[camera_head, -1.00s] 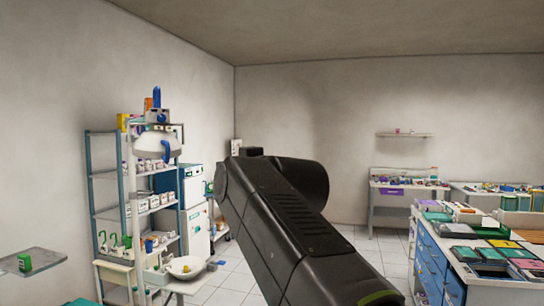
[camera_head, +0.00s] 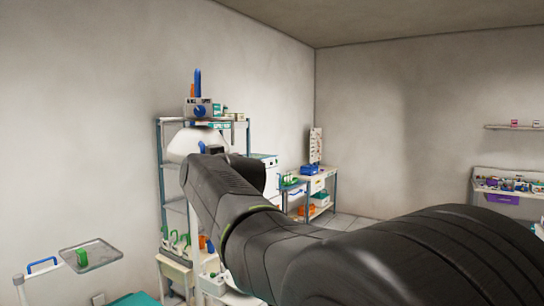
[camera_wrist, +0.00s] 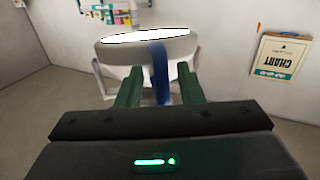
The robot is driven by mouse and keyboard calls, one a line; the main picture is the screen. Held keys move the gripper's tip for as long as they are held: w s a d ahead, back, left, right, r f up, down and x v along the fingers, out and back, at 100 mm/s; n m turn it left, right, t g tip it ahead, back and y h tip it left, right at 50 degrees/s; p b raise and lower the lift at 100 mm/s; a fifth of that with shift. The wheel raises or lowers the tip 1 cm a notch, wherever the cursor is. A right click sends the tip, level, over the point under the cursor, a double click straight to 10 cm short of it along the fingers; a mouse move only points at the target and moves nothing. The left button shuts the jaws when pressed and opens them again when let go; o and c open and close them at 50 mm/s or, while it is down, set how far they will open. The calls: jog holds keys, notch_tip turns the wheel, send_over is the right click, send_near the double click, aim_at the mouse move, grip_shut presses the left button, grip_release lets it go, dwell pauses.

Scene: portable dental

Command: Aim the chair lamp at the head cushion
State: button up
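The chair lamp is a white, rounded head (camera_head: 182,143) with a blue handle (camera_head: 201,147), left of centre in the head view. In the wrist view the lamp (camera_wrist: 186,47) shows a bright white face at its top, and its blue handle hangs between my green fingers. My gripper (camera_wrist: 160,86) is open around the handle, with a gap on each side. My arm hides the gripper's fingers in the head view. A teal surface (camera_head: 135,299) at the bottom edge may be part of the chair; I cannot make out the head cushion.
A tray (camera_head: 104,259) with a green item (camera_head: 82,257) is at the lower left. A shelf rack (camera_head: 160,170) stands behind the lamp. A worktable (camera_head: 318,178) is against the back wall. A chart (camera_wrist: 277,55) hangs at right in the wrist view.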

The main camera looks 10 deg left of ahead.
jog(key=shift+w+a, duration=0.2)
jog(key=shift+a, duration=0.15)
grip_shut()
jog(key=shift+d, duration=0.1)
